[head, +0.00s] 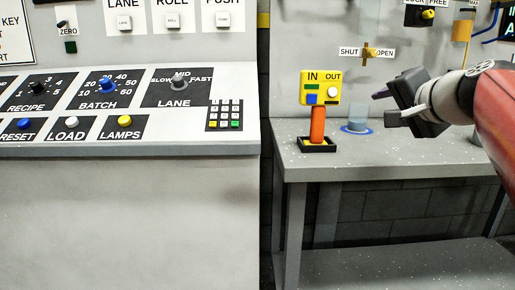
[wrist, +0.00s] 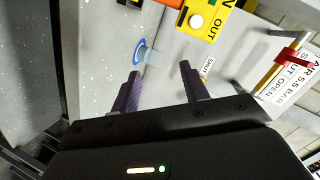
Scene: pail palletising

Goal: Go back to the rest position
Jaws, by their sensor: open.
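My gripper (head: 388,105) is in the head view at the right, above the grey side table, with its fingers pointing left. Its fingers are spread apart and nothing is between them. The wrist view also shows the two dark fingers (wrist: 160,90) apart and empty. My arm reaches in from the right edge of the head view. A yellow IN/OUT box (head: 320,89) on an orange handle stands in a black holder (head: 318,146) to the left of my gripper, apart from it.
A control console (head: 130,125) with knobs, buttons and a keypad fills the left. A SHUT/OPEN valve (head: 370,52) is on the wall behind.

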